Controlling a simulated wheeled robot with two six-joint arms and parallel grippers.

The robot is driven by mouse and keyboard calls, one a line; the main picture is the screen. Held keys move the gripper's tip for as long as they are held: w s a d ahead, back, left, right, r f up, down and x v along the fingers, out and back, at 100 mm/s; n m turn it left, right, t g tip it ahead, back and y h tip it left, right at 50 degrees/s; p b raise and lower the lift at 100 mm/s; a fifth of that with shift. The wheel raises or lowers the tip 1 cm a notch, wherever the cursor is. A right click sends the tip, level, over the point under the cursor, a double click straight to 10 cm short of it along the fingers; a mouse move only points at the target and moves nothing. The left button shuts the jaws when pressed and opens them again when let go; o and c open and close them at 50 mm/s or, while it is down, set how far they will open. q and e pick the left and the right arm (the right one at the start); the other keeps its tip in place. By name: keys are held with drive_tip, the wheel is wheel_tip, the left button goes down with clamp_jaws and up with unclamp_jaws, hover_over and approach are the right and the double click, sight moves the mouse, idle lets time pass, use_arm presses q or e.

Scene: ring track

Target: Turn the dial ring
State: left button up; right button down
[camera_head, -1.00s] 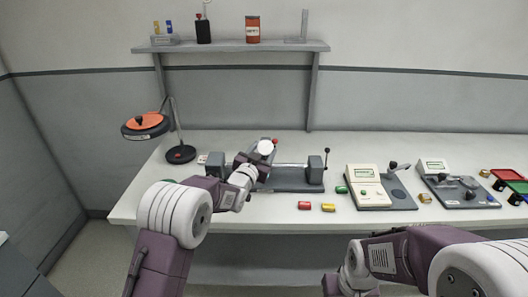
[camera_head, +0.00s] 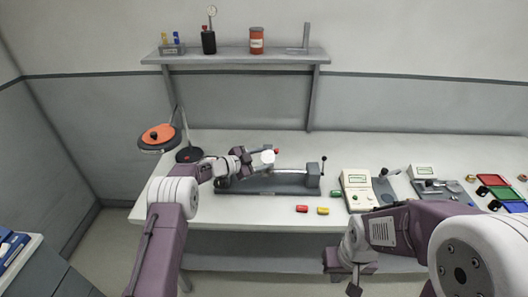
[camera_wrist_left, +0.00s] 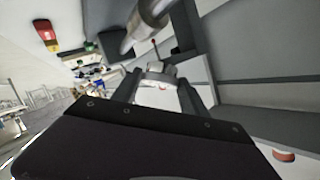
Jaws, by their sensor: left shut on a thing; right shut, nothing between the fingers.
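A bench fixture (camera_head: 285,188) with a grey base and a silver rod (camera_head: 292,172) stands on the table. A round white face (camera_head: 268,157), apparently the dial, sits above the rod beside a red ball knob (camera_head: 276,151). My left gripper (camera_head: 254,158) comes in from the left and is shut on a part at this dial, which the fingers partly hide. In the left wrist view, the fingers (camera_wrist_left: 163,78) close around a pale part, with a silver cylinder (camera_wrist_left: 148,22) just beyond. My right gripper (camera_head: 353,284) hangs low at the front, shut and empty, away from the fixture.
A lamp with an orange top (camera_head: 158,138) stands at the left. A cream device (camera_head: 357,191) stands to the right. A shelf (camera_head: 235,56) hangs above.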

use_arm(q)
drive_tip(key=shift+r+m+g+p, duration=0.15)
drive_tip(key=shift+m+g+p, duration=0.15)
drive_tip(key=shift+m, duration=0.1)
drive_tip(key=o, duration=1.4)
